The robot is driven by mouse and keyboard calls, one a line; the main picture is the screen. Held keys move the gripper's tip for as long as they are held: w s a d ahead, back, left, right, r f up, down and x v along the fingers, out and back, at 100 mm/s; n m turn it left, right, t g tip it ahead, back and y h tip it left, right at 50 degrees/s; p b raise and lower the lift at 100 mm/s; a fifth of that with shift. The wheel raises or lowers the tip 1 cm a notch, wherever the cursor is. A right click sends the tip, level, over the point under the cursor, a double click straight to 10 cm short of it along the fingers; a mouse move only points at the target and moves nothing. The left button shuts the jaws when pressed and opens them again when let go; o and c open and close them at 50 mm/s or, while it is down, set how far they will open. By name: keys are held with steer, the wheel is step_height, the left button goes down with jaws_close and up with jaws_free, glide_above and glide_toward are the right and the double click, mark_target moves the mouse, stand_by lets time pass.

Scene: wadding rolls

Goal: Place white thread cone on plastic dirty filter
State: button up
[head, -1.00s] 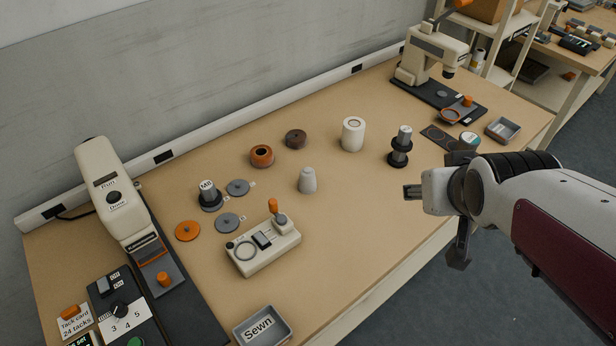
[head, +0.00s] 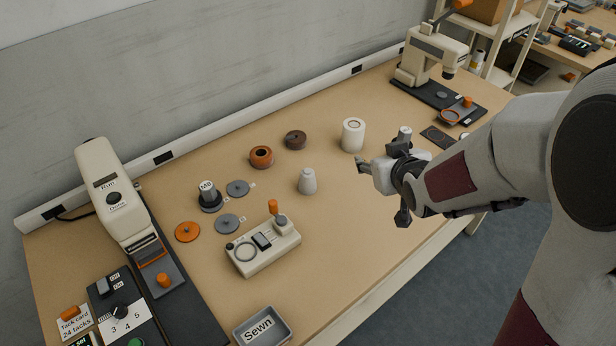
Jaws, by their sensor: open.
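The white thread cone (head: 308,182) stands upright on the table near the middle, with nothing touching it. A low, dark brown round piece with a hole (head: 296,140) lies behind it and may be the plastic dirty filter; I cannot tell for sure. An orange-brown ring-shaped piece (head: 261,157) lies to the left of that. My gripper (head: 382,191) is open and empty, to the right of the cone and apart from it.
A white roll (head: 353,135) stands behind my gripper. A beige device with an orange knob (head: 263,247) sits in front of the cone. Grey discs (head: 227,223), an orange disc (head: 187,231) and an "MB" weight (head: 208,196) lie left. A "Sewn" tray (head: 262,328) is at the front edge.

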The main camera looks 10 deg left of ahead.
mark_target(309, 175)
steer(key=w+a+f+y, duration=0.1)
steer(key=a+f, duration=0.2)
steer(key=f, duration=0.1)
steer(key=w+a+f+n+y, duration=0.1)
steer(key=a+f+y, duration=0.1)
steer(key=a+f, duration=0.2)
steer(key=w+a+f+n+t+y, duration=0.1)
steer(key=a+f+y, duration=0.1)
steer(key=a+f, duration=0.1)
steer(key=shift+a+f, duration=0.4)
steer(key=shift+s+a+f+y, duration=0.1)
steer(key=shift+a+f+y, duration=0.3)
steer(key=shift+a+f, duration=0.1)
steer(key=shift+x, duration=1.25)
steer(key=shift+w+a+f, duration=0.25)
steer(key=shift+w+a, duration=0.2)
steer(key=shift+a, duration=0.05)
steer(key=shift+w+a+f, duration=0.25)
steer(key=shift+w+a, duration=0.15)
steer(key=shift+a, duration=0.1)
steer(key=shift+x, duration=1.3)
